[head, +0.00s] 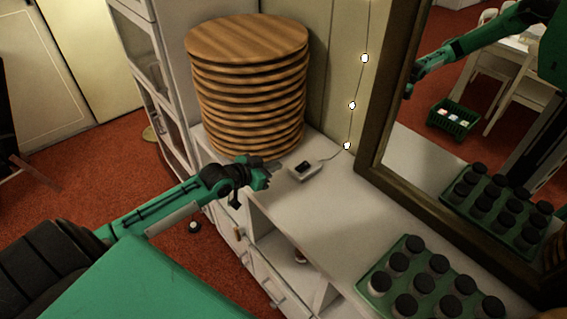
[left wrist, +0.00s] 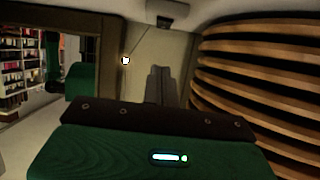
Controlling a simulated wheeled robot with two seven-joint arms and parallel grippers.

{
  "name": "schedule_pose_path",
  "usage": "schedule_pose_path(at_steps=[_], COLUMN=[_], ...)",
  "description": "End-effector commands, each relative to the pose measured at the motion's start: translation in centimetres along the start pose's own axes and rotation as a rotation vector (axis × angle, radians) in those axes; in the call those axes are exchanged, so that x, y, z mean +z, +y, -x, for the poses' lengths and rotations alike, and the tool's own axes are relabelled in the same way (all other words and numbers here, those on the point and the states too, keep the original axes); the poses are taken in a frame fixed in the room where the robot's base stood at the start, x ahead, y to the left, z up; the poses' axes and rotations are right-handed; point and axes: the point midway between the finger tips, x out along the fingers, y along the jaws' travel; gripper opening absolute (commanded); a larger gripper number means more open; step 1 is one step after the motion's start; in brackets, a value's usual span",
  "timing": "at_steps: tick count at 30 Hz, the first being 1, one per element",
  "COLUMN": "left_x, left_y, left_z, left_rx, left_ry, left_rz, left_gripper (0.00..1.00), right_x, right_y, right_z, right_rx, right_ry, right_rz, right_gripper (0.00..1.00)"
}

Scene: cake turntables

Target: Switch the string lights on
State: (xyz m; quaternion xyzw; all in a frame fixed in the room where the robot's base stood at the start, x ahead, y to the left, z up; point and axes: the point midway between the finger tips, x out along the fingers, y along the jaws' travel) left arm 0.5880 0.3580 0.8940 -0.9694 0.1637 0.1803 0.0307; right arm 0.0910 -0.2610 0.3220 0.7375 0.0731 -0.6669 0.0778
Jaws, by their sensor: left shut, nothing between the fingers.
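The string lights (head: 352,105) hang down the wall beside the mirror on a thin dark wire. Their bulbs show bright white, but I cannot tell for sure whether they are lit. The box also shows at the top of the left wrist view (left wrist: 168,14). My left gripper (head: 275,165) is shut and empty, just left of the box, its fingertips pointing at it and apparently apart from it. Its fingers show in the wrist view (left wrist: 160,84). My right gripper is out of view.
A tall stack of round wooden boards (head: 247,85) stands behind my left gripper. A large dark-framed mirror (head: 412,165) leans at the right, reflecting my arm and the room. A green tray (head: 420,250) of black-capped jars sits at the front right. The cabinet top between is clear.

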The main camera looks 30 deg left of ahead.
Motion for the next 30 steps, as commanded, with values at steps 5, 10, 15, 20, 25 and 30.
schedule_pose_path(at_steps=[5,10,15,20,25,30], left_x=[0.5,0.5,0.5,0.5,0.5,1.7], left_y=[0.0,0.0,0.0,0.0,0.0,1.3], left_z=[1.5,2.1,2.1,2.1,2.1,2.2], left_rx=[-0.001,0.000,-0.001,-0.001,-0.001,0.007], left_ry=[-0.001,0.000,0.001,0.000,0.000,-0.031], left_rz=[0.001,0.000,0.000,0.000,0.000,0.002], left_gripper=[0.00,0.00,0.00,0.00,0.00,0.00], right_x=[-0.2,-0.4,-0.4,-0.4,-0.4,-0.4], right_y=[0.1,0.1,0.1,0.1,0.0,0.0], right_z=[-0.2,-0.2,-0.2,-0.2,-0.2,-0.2], right_rx=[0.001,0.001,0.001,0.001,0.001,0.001], right_ry=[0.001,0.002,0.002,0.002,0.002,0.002], right_rz=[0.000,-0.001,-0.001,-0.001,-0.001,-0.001], right_gripper=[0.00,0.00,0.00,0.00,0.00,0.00])
